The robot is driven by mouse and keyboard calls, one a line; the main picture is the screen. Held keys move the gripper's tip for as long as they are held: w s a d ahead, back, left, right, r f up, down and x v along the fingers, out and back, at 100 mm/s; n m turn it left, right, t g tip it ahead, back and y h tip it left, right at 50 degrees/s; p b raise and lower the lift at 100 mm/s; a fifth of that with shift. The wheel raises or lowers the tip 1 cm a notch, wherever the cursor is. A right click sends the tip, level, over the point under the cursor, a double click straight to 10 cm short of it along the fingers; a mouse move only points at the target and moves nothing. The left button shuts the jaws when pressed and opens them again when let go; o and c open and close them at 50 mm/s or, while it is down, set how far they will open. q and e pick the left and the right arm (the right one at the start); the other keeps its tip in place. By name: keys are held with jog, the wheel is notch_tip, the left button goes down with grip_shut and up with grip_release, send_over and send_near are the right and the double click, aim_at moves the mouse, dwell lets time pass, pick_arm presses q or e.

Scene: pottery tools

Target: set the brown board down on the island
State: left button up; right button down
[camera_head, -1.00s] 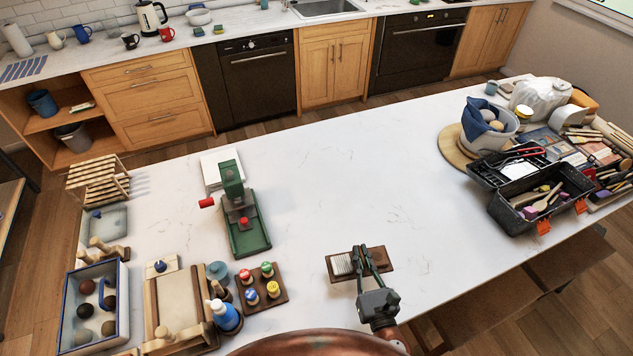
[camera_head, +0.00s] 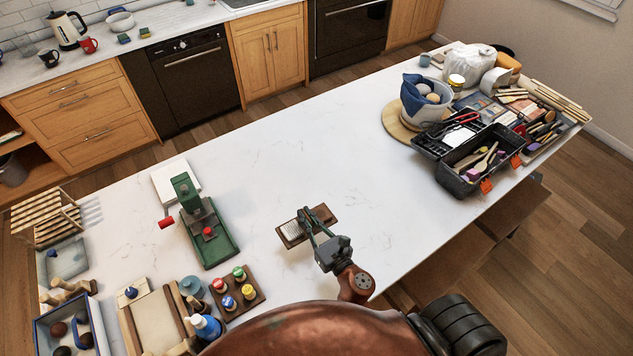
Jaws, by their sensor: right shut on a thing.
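The brown board (camera_head: 323,215) is a small dark wooden rectangle with a pale ribbed block on its left part. It shows near the middle of the head view, over the white island top (camera_head: 370,160). My right gripper (camera_head: 308,230) reaches in from below and is shut on the board, its fingers covering part of it. The board looks roughly level. I cannot tell whether its underside touches the island or is slightly above it. My left gripper is not in view.
A green press (camera_head: 208,235) with a red handle stands left of the board. A rack of coloured-top jars (camera_head: 238,292) is at lower left. A black toolbox (camera_head: 470,170) and a grey pot stand at the right. The island middle is clear.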

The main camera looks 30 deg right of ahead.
jog(key=shift+y, duration=0.3)
jog(key=w+d+r+p, duration=0.2)
jog(key=r+p, duration=0.1)
jog(key=w+d+r+p, duration=0.1)
jog(key=d+r, duration=0.1)
jog(key=shift+p, duration=0.35)
jog(key=w+d+f, duration=0.2)
jog(key=w+f, duration=0.1)
jog(key=w, duration=0.1)
jog(key=w+d+f+p, duration=0.1)
jog(key=w+d+f, duration=0.1)
jog(key=w+f, duration=0.1)
jog(key=w+d+f+p, duration=0.1)
jog(key=w+d+f, duration=0.2)
jog(key=w, duration=0.2)
jog(key=shift+w+d+f, duration=0.1)
jog(key=shift+w, duration=0.15)
notch_tip(320, 180, down, 3)
jog(key=shift+w+d+f, duration=0.1)
jog(key=shift+w+f, duration=0.05)
jog(key=shift+f, duration=0.05)
jog(key=shift+f, duration=0.2)
jog(key=c, duration=2)
grip_release()
jog(key=shift+c, duration=0.2)
